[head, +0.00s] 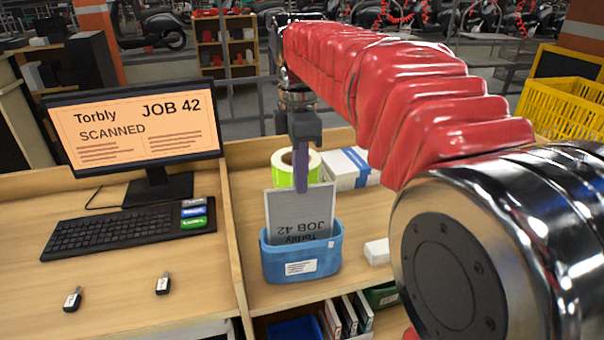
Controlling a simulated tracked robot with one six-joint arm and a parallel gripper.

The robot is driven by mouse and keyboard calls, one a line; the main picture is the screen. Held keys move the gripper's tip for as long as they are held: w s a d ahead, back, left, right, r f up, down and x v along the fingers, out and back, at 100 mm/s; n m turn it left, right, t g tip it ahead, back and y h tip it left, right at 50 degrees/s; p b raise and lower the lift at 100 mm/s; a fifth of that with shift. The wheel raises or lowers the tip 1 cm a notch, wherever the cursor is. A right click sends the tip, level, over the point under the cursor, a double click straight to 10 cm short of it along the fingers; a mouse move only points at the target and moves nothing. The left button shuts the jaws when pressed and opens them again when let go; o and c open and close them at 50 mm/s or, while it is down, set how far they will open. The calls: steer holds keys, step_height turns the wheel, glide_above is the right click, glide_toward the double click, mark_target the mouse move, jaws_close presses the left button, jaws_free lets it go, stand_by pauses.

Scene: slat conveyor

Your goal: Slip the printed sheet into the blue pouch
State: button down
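The printed sheet (285,208) is grey-white and stands nearly upright, its upside-down "JOB 42" and "Torbly" print facing me. Its lower part is inside the mouth of the blue pouch (271,262), hidden by the pouch's front wall; its upper part stands clear above the rim. The pouch stands on the wooden bench and has a white label on its front. My gripper (301,188) points down from above, its purple fingers at the middle of the sheet's top edge. It appears shut on the sheet; the finger behind is hidden.
A yellow-green label roll (283,172) and a white-and-blue box (346,166) stand behind the pouch. A small white block (377,251) lies to its right. A wooden divider separates the left bench with monitor (135,136), keyboard (125,226) and two key fobs (162,284).

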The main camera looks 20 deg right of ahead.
steer(key=c, duration=2.5)
jaws_free()
steer(key=shift+c, duration=0.2)
steer(key=o, duration=0.5)
steer(key=shift+o, duration=0.2)
steer(key=shift+r, duration=0.1)
step_height(320, 180, up, 8)
steer(key=s+f+m+t, duration=0.5)
steer(key=s+f+m, duration=1.2)
steer(key=s+f, duration=0.1)
steer(key=shift+s+d+f+t, duration=0.2)
steer(key=shift+s+f+t, duration=0.15)
steer(key=shift+f, duration=0.45)
